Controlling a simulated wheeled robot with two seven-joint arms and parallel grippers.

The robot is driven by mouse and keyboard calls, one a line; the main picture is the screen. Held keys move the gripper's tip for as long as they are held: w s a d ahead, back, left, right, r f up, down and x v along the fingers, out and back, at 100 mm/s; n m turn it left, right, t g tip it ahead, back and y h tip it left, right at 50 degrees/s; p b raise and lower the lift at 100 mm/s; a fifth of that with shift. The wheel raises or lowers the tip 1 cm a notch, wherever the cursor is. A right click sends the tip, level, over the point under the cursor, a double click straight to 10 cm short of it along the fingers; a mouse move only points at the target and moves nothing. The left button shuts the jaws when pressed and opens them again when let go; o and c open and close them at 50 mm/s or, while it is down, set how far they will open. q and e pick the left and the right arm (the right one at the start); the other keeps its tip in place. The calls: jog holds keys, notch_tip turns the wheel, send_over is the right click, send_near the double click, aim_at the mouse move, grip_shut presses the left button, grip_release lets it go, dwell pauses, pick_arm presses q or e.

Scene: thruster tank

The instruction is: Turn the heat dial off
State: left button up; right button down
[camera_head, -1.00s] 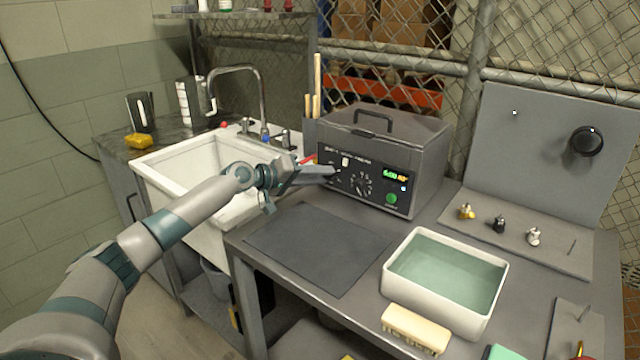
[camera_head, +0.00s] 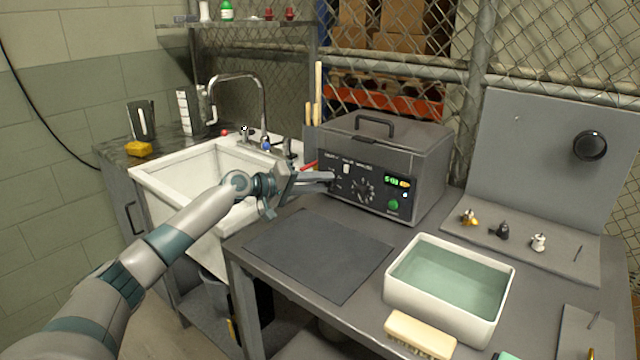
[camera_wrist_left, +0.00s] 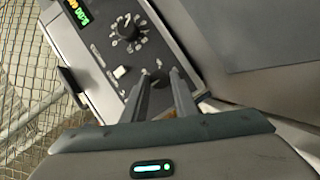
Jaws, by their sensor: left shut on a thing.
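The grey cleaner tank (camera_head: 425,150) stands at the back of the table. Its front panel carries a large scaled dial (camera_head: 364,189), a white switch (camera_head: 347,169), a lit display and a green button. My left gripper (camera_head: 331,180) reaches the panel's left side from the left. In the left wrist view my gripper (camera_wrist_left: 163,80) has its fingers shut on a small dark dial (camera_wrist_left: 158,76) low on the panel. The fingers mostly hide that dial and its pointer. The large dial (camera_wrist_left: 126,27) shows clear of the fingers. My right gripper is not in view.
A dark mat (camera_head: 318,255) lies in front of the tank. A white basin of liquid (camera_head: 405,291) and a brush (camera_head: 420,334) are at the front right. A sink (camera_head: 170,170) is at the left. A pegboard-like panel (camera_head: 540,150) stands at the right.

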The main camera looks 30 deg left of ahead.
pick_arm(q)
jog(key=o, duration=1.1)
jog(key=shift+c, duration=0.2)
jog(key=shift+s+a, duration=0.25)
jog(key=shift+s, duration=0.2)
jog(key=b+v, duration=0.3)
jog(key=v, duration=1.3)
jog(key=shift+s, duration=0.15)
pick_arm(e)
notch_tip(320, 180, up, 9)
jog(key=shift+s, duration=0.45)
pick_arm(q)
jog(key=shift+r, duration=0.2)
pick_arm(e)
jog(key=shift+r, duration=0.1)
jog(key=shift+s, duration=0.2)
pick_arm(q)
jog(key=shift+a, duration=0.1)
